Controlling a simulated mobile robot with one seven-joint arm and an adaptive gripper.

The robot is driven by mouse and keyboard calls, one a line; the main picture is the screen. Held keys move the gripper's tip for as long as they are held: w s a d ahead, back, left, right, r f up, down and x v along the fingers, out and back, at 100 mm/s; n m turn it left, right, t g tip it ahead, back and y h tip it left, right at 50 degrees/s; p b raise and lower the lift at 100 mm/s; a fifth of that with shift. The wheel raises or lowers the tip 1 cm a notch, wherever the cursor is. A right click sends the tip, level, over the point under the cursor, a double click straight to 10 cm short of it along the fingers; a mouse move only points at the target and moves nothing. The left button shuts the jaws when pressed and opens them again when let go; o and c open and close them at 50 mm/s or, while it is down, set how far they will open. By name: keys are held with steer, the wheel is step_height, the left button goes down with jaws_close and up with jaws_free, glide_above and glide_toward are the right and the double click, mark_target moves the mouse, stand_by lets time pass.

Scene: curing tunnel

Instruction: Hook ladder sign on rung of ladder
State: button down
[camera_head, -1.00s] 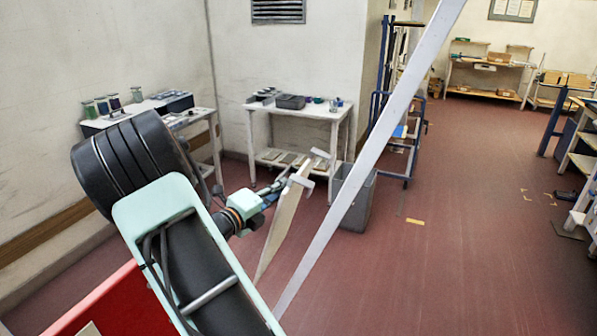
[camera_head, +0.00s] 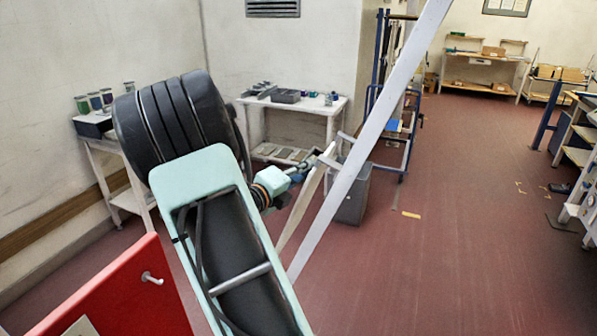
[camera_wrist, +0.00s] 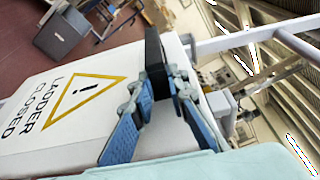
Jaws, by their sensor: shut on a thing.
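The ladder sign (camera_wrist: 60,110) is a white board with a yellow warning triangle and the words "LADDER CLOSED". My gripper (camera_wrist: 160,80) is shut on it at a black strip near its top edge. In the head view my gripper (camera_head: 303,170) holds the sign (camera_head: 303,208) nearly edge-on, with light hook pieces at its top. The ladder (camera_head: 365,138) shows as a pale grey slanting rail right beside the sign. In the wrist view a pale ladder bar (camera_wrist: 250,38) runs just past the sign's top. I cannot tell whether the hooks touch a rung.
A red panel (camera_head: 125,300) with a peg stands at lower left. A white table (camera_head: 335,108) with small items and a grey bin (camera_head: 352,195) stand behind the ladder. A blue-framed rack (camera_head: 400,125) is farther back.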

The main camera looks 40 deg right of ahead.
steer(key=shift+s+d+f+b, duration=0.25)
steer(key=shift+s+f+b, duration=0.2)
steer(key=shift+f+b, duration=0.35)
steer(key=shift+s+d+f+b, duration=0.2)
steer(key=shift+s+f+b, duration=0.2)
steer(key=shift+f+b, duration=0.4)
steer(key=shift+s+d+f+b, duration=0.25)
steer(key=shift+s+f+b, duration=0.2)
steer(key=shift+f+b, duration=0.35)
steer(key=shift+f, duration=0.1)
steer(key=c, duration=1.8)
jaws_free()
steer(key=v, duration=1.2)
steer(key=shift+a, duration=0.1)
